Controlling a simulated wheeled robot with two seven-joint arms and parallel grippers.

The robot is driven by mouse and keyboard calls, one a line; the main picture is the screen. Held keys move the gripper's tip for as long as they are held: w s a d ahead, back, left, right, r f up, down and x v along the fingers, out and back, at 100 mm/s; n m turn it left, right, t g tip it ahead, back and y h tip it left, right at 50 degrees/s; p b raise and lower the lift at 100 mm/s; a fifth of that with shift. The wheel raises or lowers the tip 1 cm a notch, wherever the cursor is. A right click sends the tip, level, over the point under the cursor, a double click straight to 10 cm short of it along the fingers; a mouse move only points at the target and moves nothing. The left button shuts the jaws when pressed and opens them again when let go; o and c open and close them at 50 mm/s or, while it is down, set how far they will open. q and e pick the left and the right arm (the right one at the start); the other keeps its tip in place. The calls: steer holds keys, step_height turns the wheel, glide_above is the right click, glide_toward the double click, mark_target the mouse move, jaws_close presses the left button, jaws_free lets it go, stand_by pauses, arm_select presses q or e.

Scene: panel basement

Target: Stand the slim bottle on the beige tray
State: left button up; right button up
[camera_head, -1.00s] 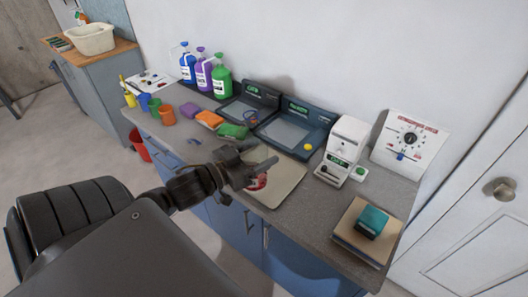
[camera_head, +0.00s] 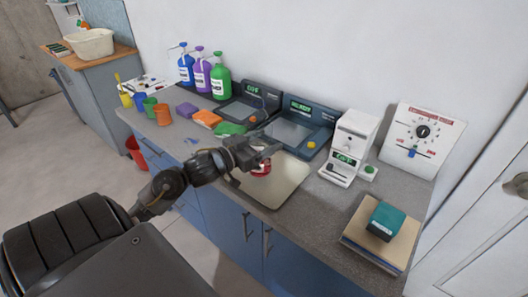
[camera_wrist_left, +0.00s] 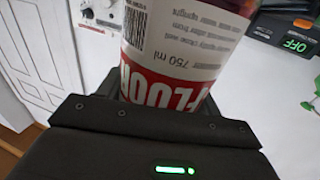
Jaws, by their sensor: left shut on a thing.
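The slim bottle (camera_head: 262,168) shows in the head view as a small red and white patch below my left gripper (camera_head: 268,150). My left gripper is shut on it and hides most of it. In the left wrist view the bottle (camera_wrist_left: 185,60) fills the middle, with reddish contents and a white and red label reading "FLOOR" and "750 ml", upside down in the picture. The beige tray (camera_head: 285,188) lies on the counter near its front edge. The bottle is over the tray's left part; whether its base touches the tray I cannot tell. My right gripper is not in view.
Behind the tray are two dark scales (camera_head: 296,130). A green sponge (camera_head: 229,129) lies to the left, near an orange one (camera_head: 207,118). A white device (camera_head: 350,145) stands to the right. The tray's right part is bare.

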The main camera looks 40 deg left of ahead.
arm_select(q)
steer(key=shift+w+a+f, duration=0.1)
steer(key=shift+w+f, duration=0.05)
steer(key=shift+f, duration=0.65)
steer(key=shift+w+a+f, duration=0.1)
steer(key=shift+f, duration=0.9)
steer(key=shift+f, duration=0.1)
steer(key=o, duration=1.1)
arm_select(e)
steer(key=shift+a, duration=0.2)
arm_select(q)
steer(key=shift+s, duration=0.15)
steer(key=b+v, duration=0.1)
steer(key=v, duration=1)
steer(key=shift+s, duration=0.4)
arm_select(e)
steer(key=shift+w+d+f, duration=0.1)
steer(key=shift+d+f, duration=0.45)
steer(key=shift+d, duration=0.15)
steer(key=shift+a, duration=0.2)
